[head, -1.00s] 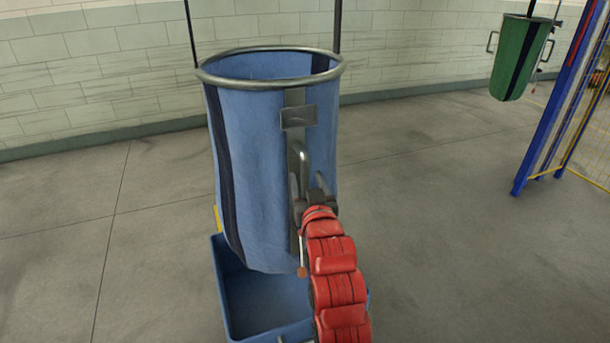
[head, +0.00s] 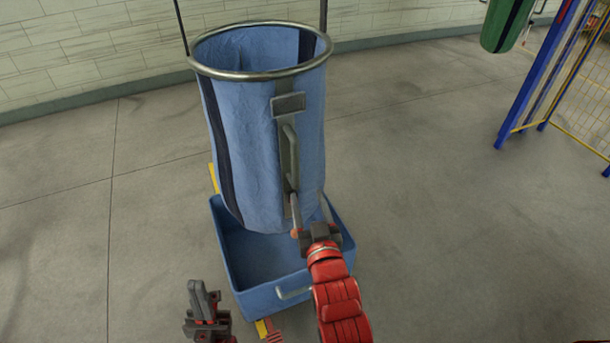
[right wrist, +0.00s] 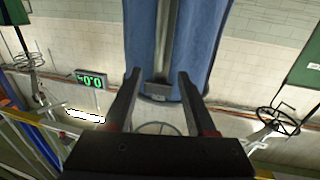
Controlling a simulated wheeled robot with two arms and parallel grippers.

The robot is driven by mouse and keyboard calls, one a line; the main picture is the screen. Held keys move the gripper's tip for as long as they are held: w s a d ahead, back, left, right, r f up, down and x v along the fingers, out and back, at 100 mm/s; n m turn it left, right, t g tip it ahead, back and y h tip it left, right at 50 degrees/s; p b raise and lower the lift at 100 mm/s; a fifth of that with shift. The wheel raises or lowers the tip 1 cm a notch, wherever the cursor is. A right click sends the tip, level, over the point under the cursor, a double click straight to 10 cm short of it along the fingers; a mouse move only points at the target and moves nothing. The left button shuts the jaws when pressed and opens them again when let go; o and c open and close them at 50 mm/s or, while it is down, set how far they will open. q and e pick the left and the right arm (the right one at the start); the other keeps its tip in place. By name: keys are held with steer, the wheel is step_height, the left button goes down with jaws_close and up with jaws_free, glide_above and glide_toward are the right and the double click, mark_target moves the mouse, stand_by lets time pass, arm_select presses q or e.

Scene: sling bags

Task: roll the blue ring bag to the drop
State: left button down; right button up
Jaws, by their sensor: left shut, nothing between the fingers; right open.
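The blue ring bag (head: 263,150) hangs upright from its metal ring (head: 215,72), above a blue bin (head: 240,295). A grey handle (head: 290,158) and a plate (head: 288,103) are on its front strap. A thin rod or cord with an orange end (head: 295,233) hangs below the handle. My right gripper (head: 303,232) is close to that end, low in front of the bag; contact is unclear. In the right wrist view its fingers (right wrist: 158,80) are open, with the blue bag (right wrist: 205,40) beyond them. My left gripper (head: 203,292) is shut and empty, left of the bin's front.
A green bag (head: 505,25) hangs at the far right, beside a blue-and-yellow fence (head: 540,75). A pale block wall (head: 90,50) runs behind. The concrete floor (head: 450,210) is clear to the right.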

steer(key=shift+s+d+p, duration=0.15)
steer(key=shift+s+p, duration=0.4)
steer(key=shift+s, duration=0.3)
stand_by(0.6)
